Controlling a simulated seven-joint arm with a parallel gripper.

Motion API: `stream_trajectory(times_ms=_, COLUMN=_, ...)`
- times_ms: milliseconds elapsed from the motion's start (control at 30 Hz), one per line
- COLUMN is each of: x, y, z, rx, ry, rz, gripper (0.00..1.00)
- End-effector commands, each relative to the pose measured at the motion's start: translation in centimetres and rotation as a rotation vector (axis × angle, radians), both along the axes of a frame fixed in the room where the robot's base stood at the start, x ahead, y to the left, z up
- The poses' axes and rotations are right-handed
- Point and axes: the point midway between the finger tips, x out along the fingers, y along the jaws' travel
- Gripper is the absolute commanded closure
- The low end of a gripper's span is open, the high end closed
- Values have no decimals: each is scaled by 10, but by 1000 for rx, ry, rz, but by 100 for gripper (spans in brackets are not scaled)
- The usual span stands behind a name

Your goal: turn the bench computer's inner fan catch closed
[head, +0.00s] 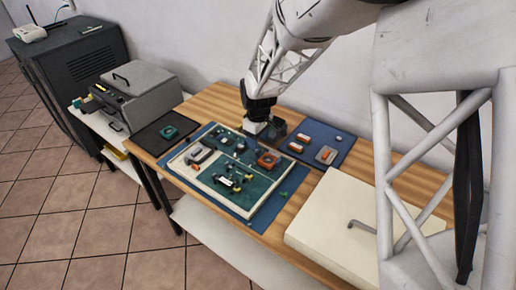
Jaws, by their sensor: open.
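The bench computer (262,203) is an open, pale-edged tray with a green board, lying flat on a blue mat on the wooden bench. A square orange-red part with a dark centre (268,160), which looks like a fan, sits toward its back right. The inner fan catch is too small to make out, so I cannot tell how it is turned. My gripper (258,130) points down over the back edge of the computer, behind and slightly left of the orange part. It is open, and I see nothing held. Its fingertips are small and partly blend with dark shapes there.
A blue mat (336,141) with several small parts lies at the back right. A black tray (152,138) with a green ring-like part is at left. A cream panel with a handle (335,222) lies at front right. A grey case (140,92) stands beyond the bench's left end.

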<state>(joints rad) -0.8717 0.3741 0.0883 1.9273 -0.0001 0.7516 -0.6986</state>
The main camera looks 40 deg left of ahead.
Motion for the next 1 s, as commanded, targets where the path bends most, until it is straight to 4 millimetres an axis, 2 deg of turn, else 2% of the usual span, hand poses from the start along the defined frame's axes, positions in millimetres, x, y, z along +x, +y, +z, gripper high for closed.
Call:
stream_trajectory(times_ms=200, x=0, y=0, z=-27, rx=-1, ry=1, rz=0, gripper=47)
stream_trajectory(times_ms=400, x=0, y=0, z=-42, rx=0, ry=0, rz=0, gripper=47)
stream_trajectory(times_ms=833, x=0, y=0, z=-48, rx=0, ry=0, rz=0, gripper=47)
stream_trajectory(times_ms=1000, x=0, y=0, z=-48, rx=0, ry=0, rz=0, gripper=71)
